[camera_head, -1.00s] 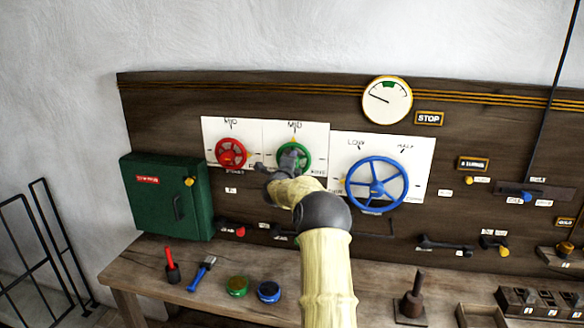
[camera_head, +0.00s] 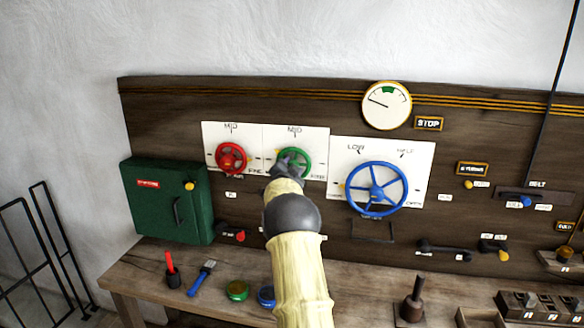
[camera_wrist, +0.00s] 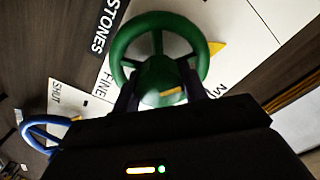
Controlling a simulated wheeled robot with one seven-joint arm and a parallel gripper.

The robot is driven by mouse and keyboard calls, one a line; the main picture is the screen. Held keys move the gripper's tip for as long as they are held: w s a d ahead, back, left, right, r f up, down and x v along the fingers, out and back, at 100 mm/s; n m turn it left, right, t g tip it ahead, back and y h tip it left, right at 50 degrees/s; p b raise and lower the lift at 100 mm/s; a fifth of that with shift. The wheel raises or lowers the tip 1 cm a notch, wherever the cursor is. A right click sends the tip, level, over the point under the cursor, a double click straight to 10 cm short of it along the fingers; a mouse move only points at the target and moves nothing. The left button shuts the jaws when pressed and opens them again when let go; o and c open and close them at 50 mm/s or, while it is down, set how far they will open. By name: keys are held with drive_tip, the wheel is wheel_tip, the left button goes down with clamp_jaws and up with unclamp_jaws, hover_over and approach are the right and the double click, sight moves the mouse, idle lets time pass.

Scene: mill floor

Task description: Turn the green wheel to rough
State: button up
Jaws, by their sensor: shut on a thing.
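The green wheel (camera_head: 294,162) is mounted on a white plate (camera_head: 319,139) marked MID at its top, between the red wheel and the blue wheel. My arm covers its lower left part in the head view. In the wrist view the green wheel (camera_wrist: 160,20) fills the top middle, with a yellow pointer (camera_wrist: 216,47) at its right rim. The word FINE (camera_wrist: 103,87) shows to its lower left and a letter M to its lower right; no rough mark is readable. My gripper (camera_wrist: 160,90) is shut on the green wheel, with a dark finger on each side of its hub.
The red wheel (camera_head: 232,158) is close on the left and the blue wheel (camera_head: 377,188) on the right. A green box (camera_head: 160,200) hangs far left. Below, the bench (camera_head: 135,277) holds a red-handled tool, a brush and round pots. A dial (camera_head: 387,105) is above right.

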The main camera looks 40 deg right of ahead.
drive_tip(key=n+p, duration=0.1)
drive_tip(key=n, duration=0.3)
drive_tip(key=shift+w+a+n, duration=0.1)
drive_tip(key=shift+n, duration=0.2)
drive_tip(key=shift+f+n, duration=0.15)
drive_tip(key=shift+n, duration=0.95)
drive_tip(key=o, duration=1)
drive_tip(key=b+v, duration=0.5)
drive_tip(key=v, duration=1.2)
drive_tip(key=shift+s+r+b, duration=0.2)
drive_tip(key=shift+b, duration=0.2)
